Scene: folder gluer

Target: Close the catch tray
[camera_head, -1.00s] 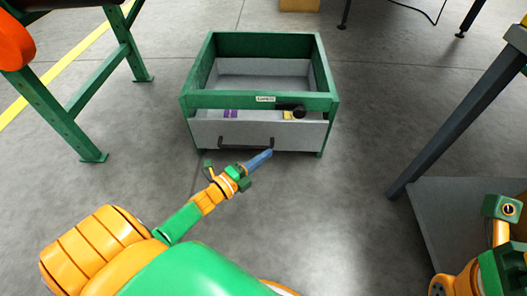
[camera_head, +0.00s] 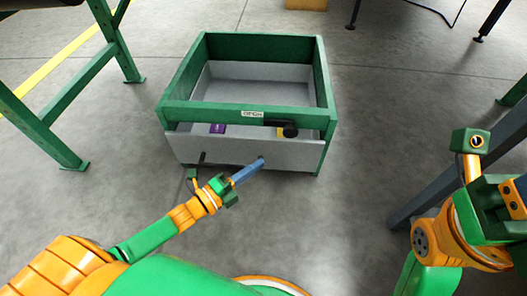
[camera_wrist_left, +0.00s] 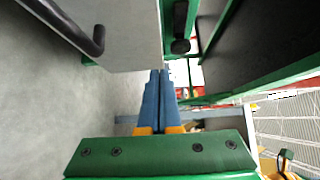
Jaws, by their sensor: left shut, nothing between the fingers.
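The catch tray (camera_head: 245,154) is a light grey drawer in a green frame (camera_head: 240,112) that stands on the floor. Its front sticks out towards me, with a gap behind it. A dark handle (camera_head: 203,158) shows on the front, partly hidden by my left arm. My left gripper (camera_head: 262,161) is shut and empty, its blue fingers at the tray front, right of the handle. In the left wrist view, the fingertips (camera_wrist_left: 160,75) are beside the end of the grey front panel (camera_wrist_left: 130,35), with the handle (camera_wrist_left: 92,42) to the left. I cannot tell if they touch. My right gripper's fingers are out of view.
A purple item (camera_head: 217,128) and a black and yellow item (camera_head: 288,130) show in the gap behind the tray front. Green legs (camera_head: 50,135) stand at left. A dark slanted leg (camera_head: 460,165) stands at right, behind my right arm. The floor around the frame is clear.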

